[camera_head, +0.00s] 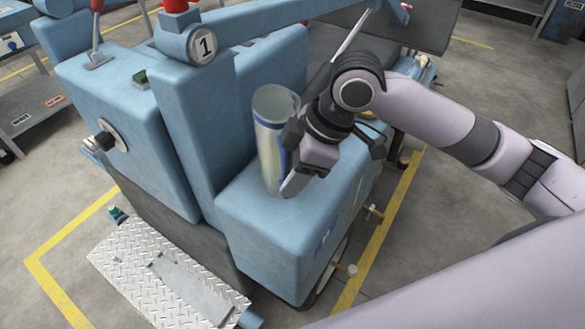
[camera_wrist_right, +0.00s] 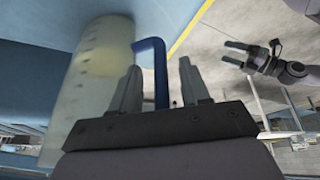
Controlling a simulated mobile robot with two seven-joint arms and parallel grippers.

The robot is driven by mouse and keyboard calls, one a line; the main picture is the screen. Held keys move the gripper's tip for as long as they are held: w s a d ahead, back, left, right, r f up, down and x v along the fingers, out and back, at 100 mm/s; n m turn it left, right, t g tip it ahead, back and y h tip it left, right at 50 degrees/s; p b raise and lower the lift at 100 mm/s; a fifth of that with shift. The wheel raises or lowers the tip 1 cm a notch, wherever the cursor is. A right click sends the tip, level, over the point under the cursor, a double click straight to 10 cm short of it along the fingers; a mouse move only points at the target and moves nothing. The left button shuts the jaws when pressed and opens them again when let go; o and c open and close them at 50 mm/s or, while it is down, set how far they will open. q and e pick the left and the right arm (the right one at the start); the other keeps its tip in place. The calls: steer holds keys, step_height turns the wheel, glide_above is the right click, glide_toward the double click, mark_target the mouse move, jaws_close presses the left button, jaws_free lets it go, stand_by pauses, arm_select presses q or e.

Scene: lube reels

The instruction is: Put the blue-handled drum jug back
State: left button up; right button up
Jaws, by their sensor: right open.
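The drum jug (camera_head: 272,155) is a pale translucent cylinder with a blue handle. It stands upright on the light blue machine's low ledge (camera_head: 270,225), beside a tall blue block. My right gripper (camera_head: 296,180) is at the jug's right side, pointing down, and partly hides the handle. In the right wrist view the jug (camera_wrist_right: 85,90) fills the left side. The blue handle (camera_wrist_right: 160,75) shows between the two open fingers of my right gripper (camera_wrist_right: 158,82), with gaps on both sides. My left gripper (camera_wrist_right: 238,55) shows at upper right there, empty, its fingers apart.
A blue block with a round number 1 plate (camera_head: 206,45) rises left of the jug. A metal tread plate (camera_head: 165,275) lies at the machine's foot. Small taps (camera_head: 345,269) stick out of the ledge's right side. Open floor lies around, with yellow lines.

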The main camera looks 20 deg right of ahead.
steer(key=v, duration=1.2)
steer(key=shift+p, duration=0.45)
steer(key=shift+r, duration=0.1)
